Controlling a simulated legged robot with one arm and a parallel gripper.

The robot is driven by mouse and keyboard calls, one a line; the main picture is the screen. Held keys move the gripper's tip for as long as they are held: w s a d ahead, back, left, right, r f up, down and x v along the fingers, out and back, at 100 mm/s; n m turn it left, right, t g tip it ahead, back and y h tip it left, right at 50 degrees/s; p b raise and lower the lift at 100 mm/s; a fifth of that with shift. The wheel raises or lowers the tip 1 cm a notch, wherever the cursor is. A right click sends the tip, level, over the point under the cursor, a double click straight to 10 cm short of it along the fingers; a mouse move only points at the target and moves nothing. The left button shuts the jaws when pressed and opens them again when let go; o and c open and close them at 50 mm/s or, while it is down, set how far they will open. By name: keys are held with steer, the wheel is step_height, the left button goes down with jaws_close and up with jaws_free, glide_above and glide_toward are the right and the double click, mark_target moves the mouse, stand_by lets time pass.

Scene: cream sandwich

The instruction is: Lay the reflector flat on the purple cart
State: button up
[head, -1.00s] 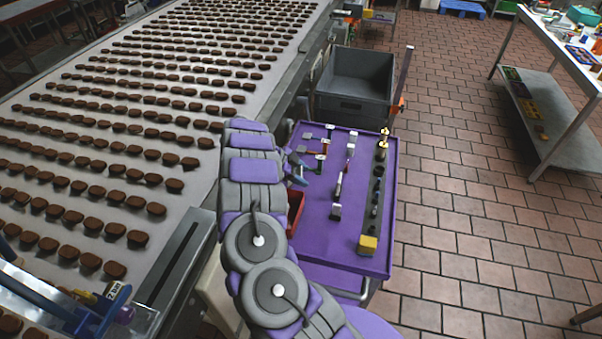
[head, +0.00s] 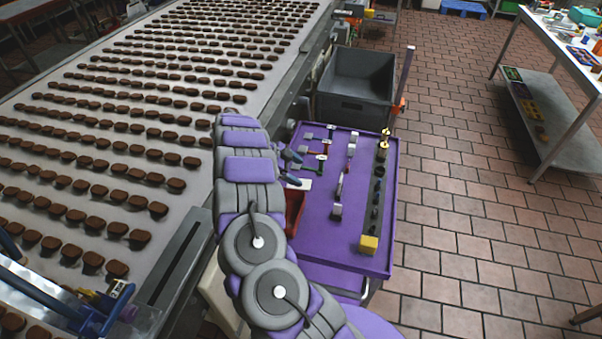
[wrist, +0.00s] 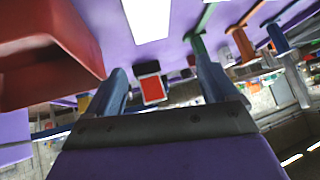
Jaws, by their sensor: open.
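My gripper (head: 291,160) is over the left edge of the purple cart (head: 352,245). Its two blue fingers are apart in the wrist view (wrist: 162,75). A flat white plate (head: 300,183) lies on the cart top just below the gripper; in the wrist view a white rectangle (wrist: 147,18) lies flat on the purple surface, beyond the fingertips. A small red square with a pale rim (wrist: 152,88) shows between the fingers, apparently farther off. I cannot tell for certain which of these is the reflector. The arm hides part of the cart's left side.
A red bin (head: 295,208) is at the cart's left side, close to the gripper in the wrist view (wrist: 45,50). Several tools lie at the cart's back and right, with a yellow block (head: 369,244) in front. A grey crate (head: 355,88) stands behind; the conveyor (head: 190,225) is left.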

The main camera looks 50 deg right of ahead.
steer(key=p+v, duration=0.2)
steer(key=v, duration=1.2)
steer(key=shift+w+f, duration=0.1)
